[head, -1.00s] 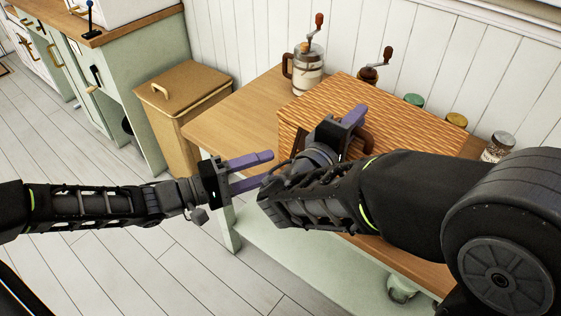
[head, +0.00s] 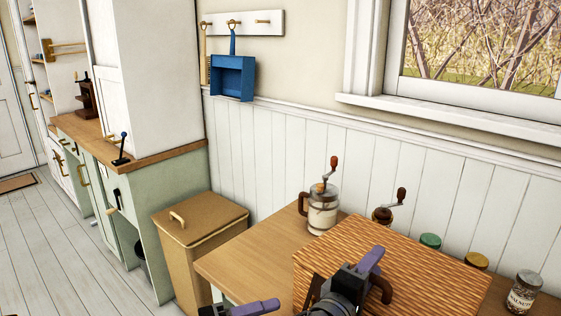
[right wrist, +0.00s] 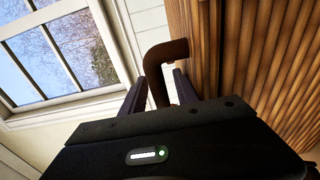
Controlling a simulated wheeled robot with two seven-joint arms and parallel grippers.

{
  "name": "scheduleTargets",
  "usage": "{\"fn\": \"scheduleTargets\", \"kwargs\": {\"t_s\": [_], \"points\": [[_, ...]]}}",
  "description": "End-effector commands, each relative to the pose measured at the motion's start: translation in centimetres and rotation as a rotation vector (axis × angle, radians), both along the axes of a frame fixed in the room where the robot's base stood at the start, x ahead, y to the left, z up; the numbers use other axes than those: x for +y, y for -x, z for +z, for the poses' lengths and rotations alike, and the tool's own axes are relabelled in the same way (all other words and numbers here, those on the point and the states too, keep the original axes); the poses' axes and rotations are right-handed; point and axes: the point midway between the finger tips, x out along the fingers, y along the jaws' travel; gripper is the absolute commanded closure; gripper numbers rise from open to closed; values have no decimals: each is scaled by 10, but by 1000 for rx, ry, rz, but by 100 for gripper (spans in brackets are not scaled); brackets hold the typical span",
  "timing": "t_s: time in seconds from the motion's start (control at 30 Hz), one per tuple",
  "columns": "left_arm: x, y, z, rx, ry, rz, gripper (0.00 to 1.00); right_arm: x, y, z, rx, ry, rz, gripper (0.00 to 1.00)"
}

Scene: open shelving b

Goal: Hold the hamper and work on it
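The hamper (head: 425,262) is a woven, wood-coloured box on the wooden table, with a dark brown curved handle (head: 385,290) on its near side. My right gripper (head: 376,274) is at this handle. In the right wrist view the handle (right wrist: 156,58) passes between the two fingers, which lie close on either side of it, beside the hamper's ribbed wall (right wrist: 250,60). My left gripper (head: 262,306) is at the bottom edge, left of the hamper and apart from it. One purple finger shows at the edge of its palm; the other is cut off.
The table (head: 245,262) is clear left of the hamper. Behind it stand a glass jar with a crank (head: 322,215), a brown grinder (head: 383,215) and several lidded jars (head: 524,292). A tan lidded bin (head: 195,250) stands left of the table, beside a green cabinet (head: 172,190).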

Motion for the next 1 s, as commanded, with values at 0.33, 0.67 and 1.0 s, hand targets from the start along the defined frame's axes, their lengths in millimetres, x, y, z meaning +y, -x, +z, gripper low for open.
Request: {"fn": "scheduleTargets", "kwargs": {"t_s": [0.33,0.67,1.0], "points": [[0,0,0,0,0,0,49,4,4,-2,4,0,2,59],[0,0,0,0,0,0,49,31,35,-1,2,2,8,59],[0,0,0,0,0,0,49,68,81,0,-1,2,5,59]]}}
